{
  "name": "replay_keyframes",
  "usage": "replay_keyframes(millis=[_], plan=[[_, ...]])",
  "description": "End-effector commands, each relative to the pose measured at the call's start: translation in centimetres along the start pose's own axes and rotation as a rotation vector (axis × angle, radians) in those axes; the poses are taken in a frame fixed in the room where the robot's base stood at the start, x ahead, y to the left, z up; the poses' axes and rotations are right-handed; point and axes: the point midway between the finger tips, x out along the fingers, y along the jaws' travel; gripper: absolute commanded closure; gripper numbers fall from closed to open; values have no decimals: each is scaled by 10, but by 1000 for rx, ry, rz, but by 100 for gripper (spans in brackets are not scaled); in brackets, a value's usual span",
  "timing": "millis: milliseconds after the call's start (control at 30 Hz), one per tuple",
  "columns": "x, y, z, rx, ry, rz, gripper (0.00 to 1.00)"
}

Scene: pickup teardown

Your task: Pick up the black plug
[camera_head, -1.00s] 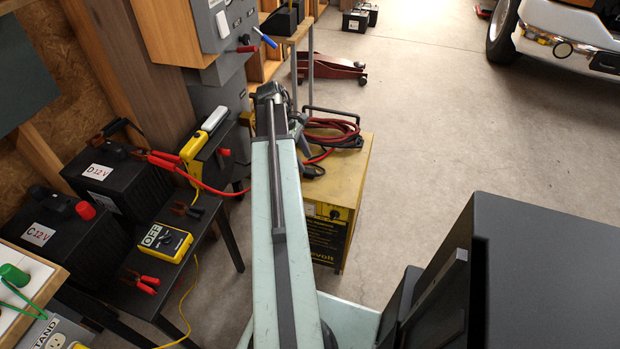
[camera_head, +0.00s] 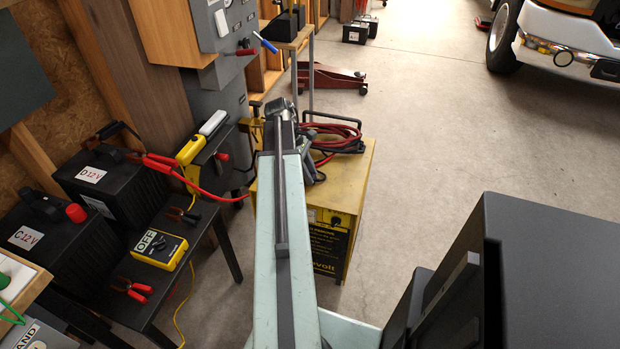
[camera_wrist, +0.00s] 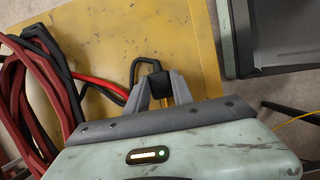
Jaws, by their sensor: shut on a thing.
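My gripper (camera_wrist: 160,92) shows in the wrist view, its two grey fingers closed on either side of a small black piece, the black plug (camera_wrist: 159,83). A thin dark loop of cable rises from beside the plug. The plug is seen over the yellow top of a cart (camera_wrist: 185,35); I cannot tell whether it touches that top. In the head view my arm hides most of the gripper and the plug.
Red and black cables (camera_wrist: 35,85) lie coiled left of my gripper. The yellow cart (camera_head: 352,200) also shows in the head view. A black table with batteries and a yellow meter (camera_head: 160,250) stands at left. Open floor (camera_head: 430,130) lies to the right.

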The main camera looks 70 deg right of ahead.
Motion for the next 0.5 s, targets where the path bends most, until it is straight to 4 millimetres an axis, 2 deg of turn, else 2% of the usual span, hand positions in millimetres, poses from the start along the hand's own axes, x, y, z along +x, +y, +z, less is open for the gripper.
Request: replay_keyframes(millis=[167, 267, 500], plan=[[-3, 0, 1, 0, 0, 0, 100], [-11, 0, 5, 1, 0, 0, 100], [-53, 0, 23, 1, 0, 0, 100]])
